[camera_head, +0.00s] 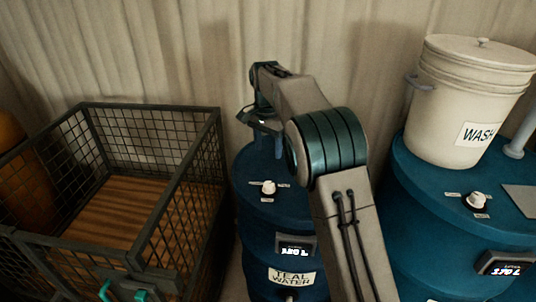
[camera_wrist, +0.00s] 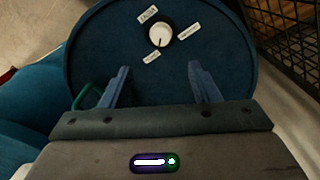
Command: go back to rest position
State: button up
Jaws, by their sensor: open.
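My gripper (camera_wrist: 160,88) is open in the wrist view, its two blue-grey fingers apart with nothing between them. It is over the top of a blue tank, whose knob (camera_wrist: 160,35) shows beyond the fingertips. The end of the arm is above the back of that tank, and my gripper's fingers are hard to make out there. The tank's white knob (camera_head: 268,187) and a lit display (camera_head: 295,249) face me.
A wire-mesh cart (camera_head: 151,243) with a wooden floor stands at left, an orange rounded object (camera_head: 22,180) beyond its mesh. At right a larger blue tank (camera_head: 420,215) bears a lidded white WASH bucket (camera_head: 463,105). A pale curtain (camera_head: 170,50) hangs behind.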

dwell(0.3)
jog(key=s+d+r+n+t+y, duration=0.1)
jog(key=s+d+r+n, duration=0.15)
jog(key=s+d, duration=0.45)
jog(key=s+d+r+n, duration=0.1)
jog(key=s+d+r, duration=0.3)
jog(key=s+d, duration=0.3)
jog(key=s+d+f+n+t, duration=0.1)
jog(key=s+d+f, duration=0.2)
jog(key=s, duration=0.7)
jog(key=s+d+f+n+t, duration=0.1)
jog(key=s+d+f+n, duration=0.1)
jog(key=s, duration=0.8)
jog(key=shift+s+d+f+h, duration=0.3)
jog(key=shift+d+f, duration=0.3)
jog(key=shift+d, duration=0.55)
jog(key=shift+c, duration=0.4)
